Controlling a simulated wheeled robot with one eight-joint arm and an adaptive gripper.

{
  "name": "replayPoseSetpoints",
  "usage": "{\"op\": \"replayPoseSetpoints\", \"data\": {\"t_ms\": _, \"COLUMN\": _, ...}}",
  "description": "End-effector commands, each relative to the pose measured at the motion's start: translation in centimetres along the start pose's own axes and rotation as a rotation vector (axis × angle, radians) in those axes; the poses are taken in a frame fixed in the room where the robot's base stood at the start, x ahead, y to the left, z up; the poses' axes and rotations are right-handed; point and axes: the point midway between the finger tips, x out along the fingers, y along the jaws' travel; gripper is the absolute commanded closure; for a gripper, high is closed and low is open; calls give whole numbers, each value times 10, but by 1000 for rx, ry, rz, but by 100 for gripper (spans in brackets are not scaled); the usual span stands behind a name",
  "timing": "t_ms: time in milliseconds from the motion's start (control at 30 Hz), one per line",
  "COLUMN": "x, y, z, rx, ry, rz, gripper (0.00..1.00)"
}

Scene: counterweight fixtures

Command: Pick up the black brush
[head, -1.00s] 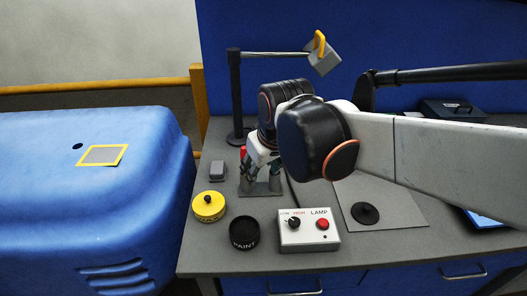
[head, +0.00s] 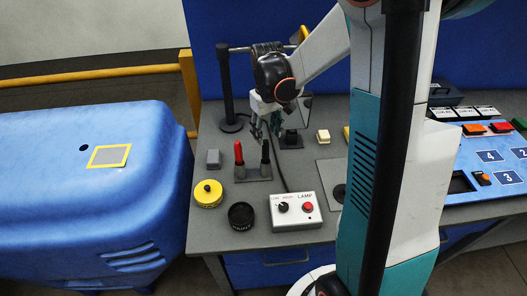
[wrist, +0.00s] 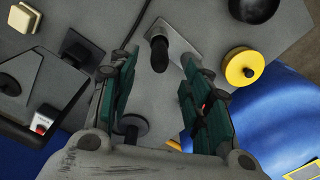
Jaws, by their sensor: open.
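The black brush (head: 265,151) stands upright in a grey metal holder (head: 253,177), beside a red-handled tool (head: 238,153). My gripper (head: 262,132) is open and points down above the black brush. In the wrist view, the dark handle of the black brush (wrist: 158,52) shows between the two open fingers of my gripper (wrist: 160,66), and I see no contact. The holder (wrist: 182,40) lies beyond the fingertips there. Only a small bit of red shows at the right finger, which mostly hides the red-handled tool.
A yellow tin (head: 208,193), a black paint pot (head: 241,216) and a lamp switch box (head: 297,212) stand in front of the holder. A dark post (head: 226,88) with a crossbar stands behind. A button panel (head: 500,160) is at right.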

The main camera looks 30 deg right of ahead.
Motion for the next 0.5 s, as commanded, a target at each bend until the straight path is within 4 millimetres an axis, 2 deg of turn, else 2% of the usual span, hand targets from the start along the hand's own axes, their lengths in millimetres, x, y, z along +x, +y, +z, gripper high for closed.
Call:
{"op": "replayPoseSetpoints", "data": {"t_ms": 33, "x": 13, "y": 0, "z": 0, "rx": 0, "ry": 0, "rz": 0, "gripper": 55}}
{"op": "replayPoseSetpoints", "data": {"t_ms": 233, "x": 49, "y": 0, "z": -1, "rx": 0, "ry": 1, "rz": 0, "gripper": 55}}
{"op": "replayPoseSetpoints", "data": {"t_ms": 333, "x": 61, "y": 0, "z": -1, "rx": 0, "ry": 2, "rz": 0, "gripper": 55}}
{"op": "replayPoseSetpoints", "data": {"t_ms": 500, "x": 69, "y": 0, "z": -1, "rx": 0, "ry": 2, "rz": 0, "gripper": 55}}
